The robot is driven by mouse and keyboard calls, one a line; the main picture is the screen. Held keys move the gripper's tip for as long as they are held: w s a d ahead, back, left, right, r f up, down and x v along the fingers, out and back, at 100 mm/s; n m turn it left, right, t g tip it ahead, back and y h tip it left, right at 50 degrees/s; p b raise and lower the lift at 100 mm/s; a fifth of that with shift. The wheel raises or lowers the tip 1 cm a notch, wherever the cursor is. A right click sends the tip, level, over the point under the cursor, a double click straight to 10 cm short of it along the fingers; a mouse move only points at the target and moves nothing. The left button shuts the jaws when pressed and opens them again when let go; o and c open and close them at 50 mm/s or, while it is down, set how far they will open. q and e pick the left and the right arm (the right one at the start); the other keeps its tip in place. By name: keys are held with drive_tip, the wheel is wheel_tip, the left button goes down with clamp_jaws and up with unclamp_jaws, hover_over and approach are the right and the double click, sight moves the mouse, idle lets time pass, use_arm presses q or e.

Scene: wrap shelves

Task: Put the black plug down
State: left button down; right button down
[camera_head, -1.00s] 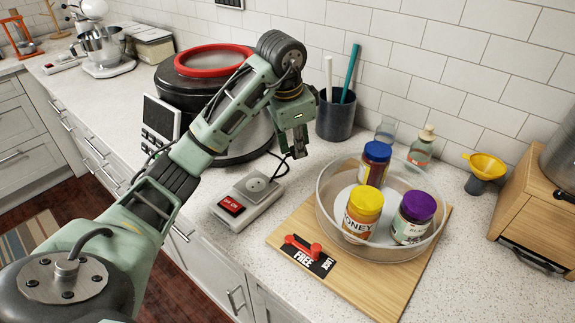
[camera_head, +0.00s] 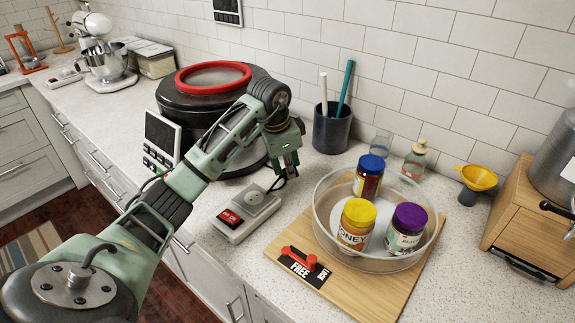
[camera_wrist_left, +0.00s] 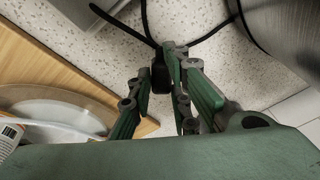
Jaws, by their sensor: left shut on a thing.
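My left gripper (camera_head: 291,167) is above the counter, just right of the grey socket box (camera_head: 247,212) and behind the wooden board. It is shut on the black plug (camera_wrist_left: 161,76), which shows between the fingers in the left wrist view, where the gripper (camera_wrist_left: 165,85) comes in from below. A black cord (camera_wrist_left: 145,22) runs near the plug. In the head view the plug is mostly hidden by the fingers, and I cannot tell if it touches the counter. The socket box has a round outlet and a red switch. My right gripper is not in view.
A black cooker (camera_head: 170,100) with a red-rimmed lid stands behind the arm. A dark cup (camera_head: 333,130) with utensils is behind the gripper. A clear bowl (camera_head: 425,255) of jars sits on the wooden board (camera_head: 375,290). Bare counter lies between cup, bowl and socket box.

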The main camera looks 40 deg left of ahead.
use_arm(q)
drive_tip(key=shift+w+a, duration=0.25)
drive_tip(key=shift+w, duration=0.05)
drive_tip(key=shift+s+a+f, duration=0.1)
drive_tip(key=shift+s+f, duration=0.05)
drive_tip(key=shift+f, duration=0.25)
drive_tip(key=c, duration=2.1)
unclamp_jaws()
drive_tip(key=shift+o, duration=1)
drive_tip(key=shift+f, duration=0.15)
drive_tip(key=shift+o, duration=0.9)
drive_tip(key=shift+w+a+f, duration=0.2)
drive_tip(key=shift+w, duration=0.1)
drive_tip(key=shift+o, duration=0.4)
drive_tip(key=shift+w+f, duration=0.25)
drive_tip(key=shift+w, duration=0.1)
drive_tip(key=shift+s+d+r, duration=0.2)
drive_tip(key=shift+d+r, duration=0.05)
drive_tip(key=shift+s+r, duration=0.1)
drive_tip(key=shift+r, duration=0.2)
drive_tip(key=v, duration=1.2)
drive_tip(key=shift+r, duration=0.2)
